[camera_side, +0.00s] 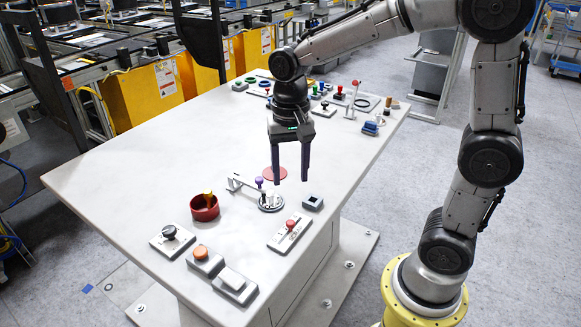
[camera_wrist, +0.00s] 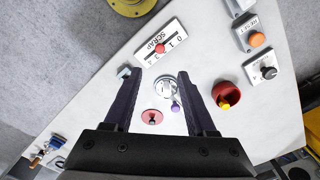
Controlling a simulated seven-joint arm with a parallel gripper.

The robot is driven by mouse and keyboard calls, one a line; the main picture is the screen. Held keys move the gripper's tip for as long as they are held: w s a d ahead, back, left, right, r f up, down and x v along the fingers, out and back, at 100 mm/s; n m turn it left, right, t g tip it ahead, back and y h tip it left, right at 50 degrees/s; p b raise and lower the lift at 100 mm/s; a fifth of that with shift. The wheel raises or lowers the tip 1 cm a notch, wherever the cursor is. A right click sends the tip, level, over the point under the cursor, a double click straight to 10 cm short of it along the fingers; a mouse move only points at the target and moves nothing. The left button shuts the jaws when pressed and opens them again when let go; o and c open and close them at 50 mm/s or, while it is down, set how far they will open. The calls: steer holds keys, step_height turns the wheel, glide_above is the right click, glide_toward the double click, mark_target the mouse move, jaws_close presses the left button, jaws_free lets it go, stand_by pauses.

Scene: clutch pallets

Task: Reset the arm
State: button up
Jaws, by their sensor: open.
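My gripper (camera_side: 291,181) points down over the white table, its two dark fingers apart with nothing between them. In the wrist view, my gripper (camera_wrist: 162,72) frames a round silver dial plate (camera_wrist: 168,87) and a purple knob (camera_wrist: 175,106). In the side view, the purple knob (camera_side: 258,182) and dial plate (camera_side: 270,201) are left of and below the fingertips. A flat red disc (camera_side: 268,174) lies on the table close by, partly behind a finger. The fingers appear to be above the table, touching nothing.
Near the front are a red bowl (camera_side: 204,212) with a yellow knob, a black knob (camera_side: 169,231), an orange button (camera_side: 201,252), a white switch (camera_side: 235,282), a red-knobbed slider (camera_side: 290,226) and a small square block (camera_side: 313,202). Several small items stand at the far end. The table's left is clear.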

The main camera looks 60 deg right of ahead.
steer(key=shift+r, duration=0.45)
steer(key=s+r+t, duration=0.3)
steer(key=s+r, duration=0.3)
steer(key=s+d+f+n+t, duration=0.1)
steer(key=s+f+n+t, duration=0.1)
steer(key=s+n, duration=0.7)
steer(key=shift+f+t, duration=0.2)
steer(key=shift+t, duration=0.1)
stand_by(1.8)
